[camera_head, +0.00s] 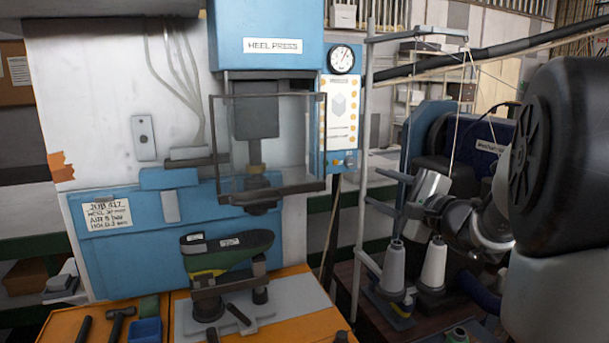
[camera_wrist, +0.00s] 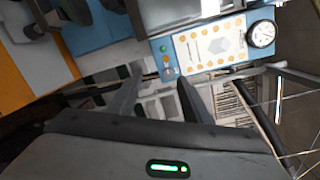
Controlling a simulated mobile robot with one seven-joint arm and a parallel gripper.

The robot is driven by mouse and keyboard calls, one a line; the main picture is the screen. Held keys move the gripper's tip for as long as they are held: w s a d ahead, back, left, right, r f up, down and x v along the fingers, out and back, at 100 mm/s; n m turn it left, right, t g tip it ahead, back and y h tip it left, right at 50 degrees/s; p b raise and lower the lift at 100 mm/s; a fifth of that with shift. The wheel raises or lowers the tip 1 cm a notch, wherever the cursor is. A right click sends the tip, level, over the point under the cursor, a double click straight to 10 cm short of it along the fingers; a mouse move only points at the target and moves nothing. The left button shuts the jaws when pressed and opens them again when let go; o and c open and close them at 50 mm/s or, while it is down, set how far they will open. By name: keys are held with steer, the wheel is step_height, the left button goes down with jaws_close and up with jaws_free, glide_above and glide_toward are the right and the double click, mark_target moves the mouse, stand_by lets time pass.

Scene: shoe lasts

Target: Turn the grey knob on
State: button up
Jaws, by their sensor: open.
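The grey knob (camera_wrist: 168,74) is small and sits at the bottom end of the press's control panel (camera_wrist: 210,45), beside an orange button and a green button. In the head view the panel (camera_head: 341,115) hangs right of the heel press, and the knob (camera_head: 338,162) is too small there to tell its setting. My gripper (camera_head: 374,186) is open and empty, to the right of and slightly below the knob. In the wrist view the two fingers of my gripper (camera_wrist: 160,78) point toward the panel's bottom end, with the knob between the tips in the picture; no contact shows.
The blue heel press (camera_head: 270,45) has a clear guard (camera_head: 295,140) above a green shoe last (camera_head: 228,250). A round gauge (camera_head: 341,59) tops the panel. A thin metal stand (camera_head: 362,150) and thread cones (camera_head: 433,265) are near my arm. Dark cables run behind.

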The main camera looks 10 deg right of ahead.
mark_target(353, 164)
steer(key=w+p, duration=0.1)
steer(key=w, duration=0.4)
steer(key=w+m+h+p, duration=0.1)
steer(key=w, duration=0.5)
steer(key=w+m+t+p, duration=0.1)
steer(key=w, duration=0.5)
steer(key=shift+w+d+h, duration=0.2)
steer(key=shift+w+h, duration=0.05)
steer(key=shift+h, duration=0.05)
steer(key=c, duration=1)
